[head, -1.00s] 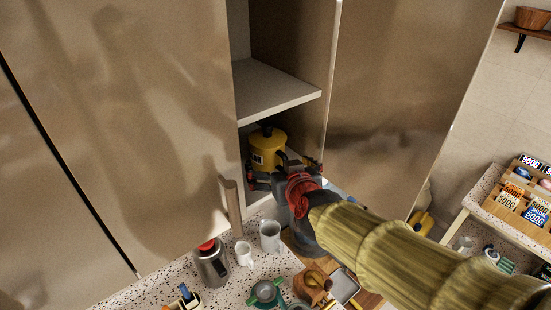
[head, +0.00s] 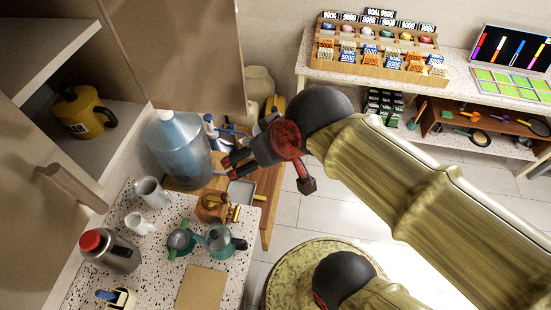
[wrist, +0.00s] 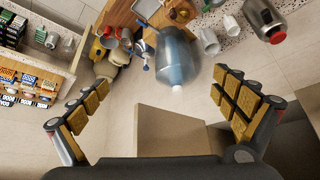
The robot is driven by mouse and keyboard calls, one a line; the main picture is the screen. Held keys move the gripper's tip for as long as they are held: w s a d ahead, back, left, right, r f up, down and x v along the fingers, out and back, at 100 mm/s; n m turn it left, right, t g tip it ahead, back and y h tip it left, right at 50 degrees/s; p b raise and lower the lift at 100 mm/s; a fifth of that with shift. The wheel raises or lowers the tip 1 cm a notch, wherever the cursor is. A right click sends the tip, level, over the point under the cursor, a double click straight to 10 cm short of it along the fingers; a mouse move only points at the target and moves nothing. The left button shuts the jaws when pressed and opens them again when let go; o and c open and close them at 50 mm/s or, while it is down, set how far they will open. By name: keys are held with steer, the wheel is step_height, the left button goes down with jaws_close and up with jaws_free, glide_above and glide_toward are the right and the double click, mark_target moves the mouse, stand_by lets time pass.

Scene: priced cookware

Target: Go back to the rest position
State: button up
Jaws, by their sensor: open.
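My gripper (head: 238,160) is outside the cabinet, over the right end of the speckled counter beside a large blue water jug. In the wrist view, its padded fingers stand wide apart (wrist: 160,78) with nothing held between them. The yellow pot (head: 82,115) with a dark handle and a label stands upright on the lower cabinet shelf, apart from my gripper. The blue jug (head: 180,150) also shows beyond my fingers in the wrist view (wrist: 175,58). My arm reaches in from the right.
The speckled counter (head: 205,208) holds white cups, a red-lidded steel flask (head: 108,250) and green pots (head: 220,240). An open cabinet door (head: 205,60) stands behind the jug. A goods rack (head: 380,50) is at the back right. The tiled floor (head: 295,215) has free room.

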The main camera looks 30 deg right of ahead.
steer(key=shift+m+g+h, duration=0.4)
steer(key=s+d, duration=0.1)
steer(key=s+d+f, duration=0.1)
steer(key=s, duration=0.1)
steer(key=shift+d, duration=0.35)
steer(key=shift+f, duration=0.1)
step_height(320, 180, down, 30)
steer(key=b, duration=3)
steer(key=shift+f+b, duration=0.25)
steer(key=shift+b, duration=0.15)
steer(key=shift+r, duration=0.1)
steer(key=shift+c, duration=0.2)
steer(key=shift+c, duration=0.6)
